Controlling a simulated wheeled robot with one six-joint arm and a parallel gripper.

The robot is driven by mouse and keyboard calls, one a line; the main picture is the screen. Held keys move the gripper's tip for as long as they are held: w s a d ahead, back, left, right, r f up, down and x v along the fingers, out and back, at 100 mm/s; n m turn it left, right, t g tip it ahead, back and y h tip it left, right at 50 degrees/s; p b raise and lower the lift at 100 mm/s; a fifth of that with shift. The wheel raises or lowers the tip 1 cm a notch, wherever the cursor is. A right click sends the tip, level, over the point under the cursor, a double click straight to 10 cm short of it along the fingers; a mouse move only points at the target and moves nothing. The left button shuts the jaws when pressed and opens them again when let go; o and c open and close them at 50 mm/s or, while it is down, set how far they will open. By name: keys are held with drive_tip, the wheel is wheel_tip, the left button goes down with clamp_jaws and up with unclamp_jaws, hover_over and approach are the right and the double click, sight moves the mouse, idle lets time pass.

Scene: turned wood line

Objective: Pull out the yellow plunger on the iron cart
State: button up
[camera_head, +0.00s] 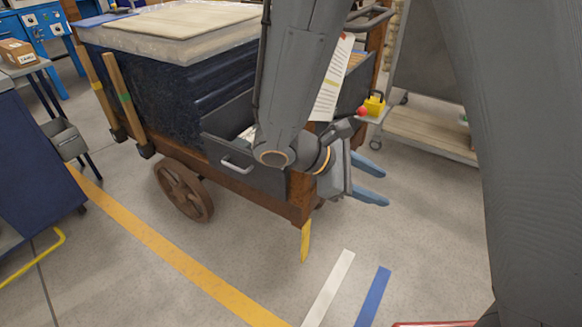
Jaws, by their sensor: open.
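The cart (225,175) has a rust-brown frame, spoked wheels and a dark blue-black load. At its right end, a small grey plate holds a yellow block (374,105) with a dark top. A red ball knob (361,111) shows at its left. This yellow piece looks like the plunger, but I cannot tell how far it is in or out. My gripper (386,187) has two blue-grey fingers, spread apart and empty, pointing right. It is below the yellow block in the picture and apart from it. My arm hides part of the cart's right end.
An open grey drawer (245,160) with a handle sticks out of the cart's near side. A grey shelf trolley (430,130) stands at the back right. A dark blue cabinet (40,180) is at left.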

drive_tip(key=w+a+f+n+t+y+b, duration=0.1)
drive_tip(key=w+a+f+n+t+b, duration=0.15)
drive_tip(key=w+a+n+t, duration=0.4)
drive_tip(key=w+a+f+n+t+b, duration=0.1)
drive_tip(key=w+a+f+t+b, duration=0.15)
drive_tip(key=a, duration=0.65)
drive_tip(key=w+a+f+n+t+y+b, duration=0.1)
drive_tip(key=w+a+f+n+t+b, duration=0.15)
drive_tip(key=a+n+t+b, duration=0.35)
drive_tip(key=w, duration=0.2)
drive_tip(key=w+d+m+g+p, duration=0.1)
drive_tip(key=w, duration=0.1)
drive_tip(key=w+d+r+m, duration=0.1)
drive_tip(key=w, duration=0.2)
drive_tip(key=shift+d, duration=0.2)
clamp_jaws()
